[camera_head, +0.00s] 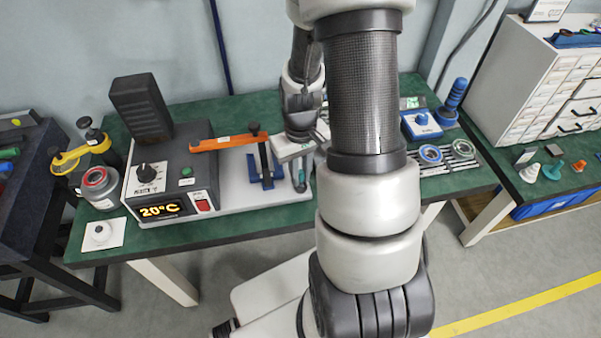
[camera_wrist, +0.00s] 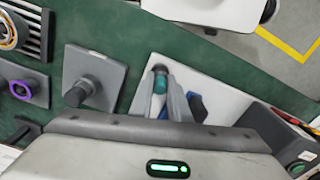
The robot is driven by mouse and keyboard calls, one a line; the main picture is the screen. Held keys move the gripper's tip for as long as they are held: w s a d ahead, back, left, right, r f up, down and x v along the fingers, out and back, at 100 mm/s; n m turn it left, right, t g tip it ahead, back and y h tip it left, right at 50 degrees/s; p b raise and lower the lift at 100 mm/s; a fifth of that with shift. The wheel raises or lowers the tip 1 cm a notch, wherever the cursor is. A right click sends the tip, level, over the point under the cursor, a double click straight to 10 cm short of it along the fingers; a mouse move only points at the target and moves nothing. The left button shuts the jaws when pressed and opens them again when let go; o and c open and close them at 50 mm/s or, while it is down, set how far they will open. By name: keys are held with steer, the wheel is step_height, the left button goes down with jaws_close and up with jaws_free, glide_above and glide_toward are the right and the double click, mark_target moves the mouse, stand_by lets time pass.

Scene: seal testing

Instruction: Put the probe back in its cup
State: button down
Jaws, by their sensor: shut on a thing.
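My gripper (camera_head: 299,172) is over the right end of the tester's light base plate (camera_head: 236,206), beside the blue stand (camera_head: 266,172). Its fingers (camera_wrist: 164,98) point down and are shut on the probe, a slim teal piece with a dark end (camera_wrist: 160,78). In the head view, only a little teal shows between the fingers. A grey square block with a dark round piece on it (camera_wrist: 82,92) lies left of the fingers in the wrist view. I cannot tell whether it is the probe's cup; no cup is plainly visible.
The tester box (camera_head: 172,180) reading 20°C stands left of my gripper, with an orange bar (camera_head: 222,142) beside it. A blue block (camera_head: 421,124) and ring pieces (camera_head: 430,154) lie right of my arm. My arm hides the table's middle.

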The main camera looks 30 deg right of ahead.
steer(key=shift+f+b, duration=0.35)
steer(key=shift+f, duration=0.15)
steer(key=c, duration=1.6)
jaws_free()
step_height(320, 180, up, 8)
steer(key=p, duration=0.6)
